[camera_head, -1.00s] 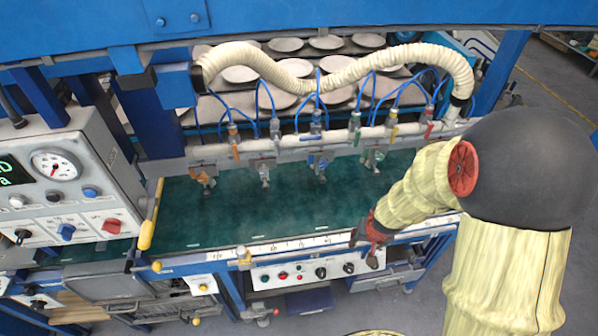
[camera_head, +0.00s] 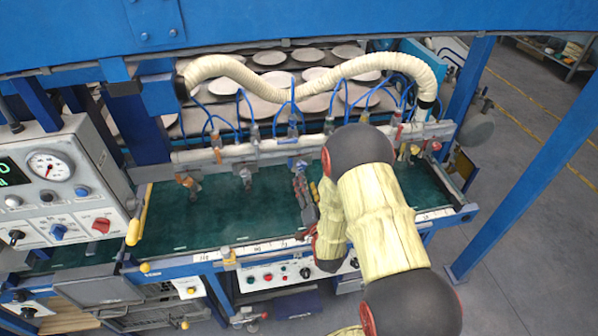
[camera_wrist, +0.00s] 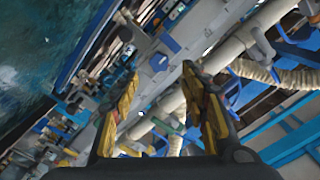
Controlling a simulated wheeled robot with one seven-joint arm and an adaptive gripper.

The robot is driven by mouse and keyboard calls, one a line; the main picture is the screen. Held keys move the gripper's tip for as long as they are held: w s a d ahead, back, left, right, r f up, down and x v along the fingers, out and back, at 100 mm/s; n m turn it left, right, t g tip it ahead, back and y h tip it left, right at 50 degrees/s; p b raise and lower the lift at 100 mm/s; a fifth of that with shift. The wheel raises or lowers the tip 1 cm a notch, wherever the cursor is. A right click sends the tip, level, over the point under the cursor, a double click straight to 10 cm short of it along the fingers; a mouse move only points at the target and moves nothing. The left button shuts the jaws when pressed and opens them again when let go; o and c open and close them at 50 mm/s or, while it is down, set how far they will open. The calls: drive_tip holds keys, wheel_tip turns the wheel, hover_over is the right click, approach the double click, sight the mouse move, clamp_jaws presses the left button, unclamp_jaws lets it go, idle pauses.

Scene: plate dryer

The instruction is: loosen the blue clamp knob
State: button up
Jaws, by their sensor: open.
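In the wrist view, a small blue knob (camera_wrist: 158,62) shows on a grey clamp fitting, just beyond and roughly between my fingertips. My gripper (camera_wrist: 160,78) has its two yellow-and-dark fingers spread wide, with nothing held between them. The fingers look apart from the knob. In the head view, my gripper (camera_head: 302,180) hangs at the clamp rail (camera_head: 245,152), over the green belt, around where the blue clamp sits.
An orange clamp (camera_head: 187,181) and a grey clamp (camera_head: 246,176) hang from the rail to the left. A cream hose (camera_head: 310,88) and thin blue tubes run above it. A control box (camera_head: 62,185) stands at the left. The green belt (camera_head: 225,215) is clear in front.

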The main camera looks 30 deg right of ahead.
sight(302, 168)
drive_tip(key=x, duration=0.7)
drive_tip(key=shift+w+d+f, duration=0.1)
drive_tip(key=shift+w, duration=0.25)
drive_tip(key=c, duration=0.4)
drive_tip(key=c, duration=0.7)
drive_tip(key=shift+c, duration=0.3)
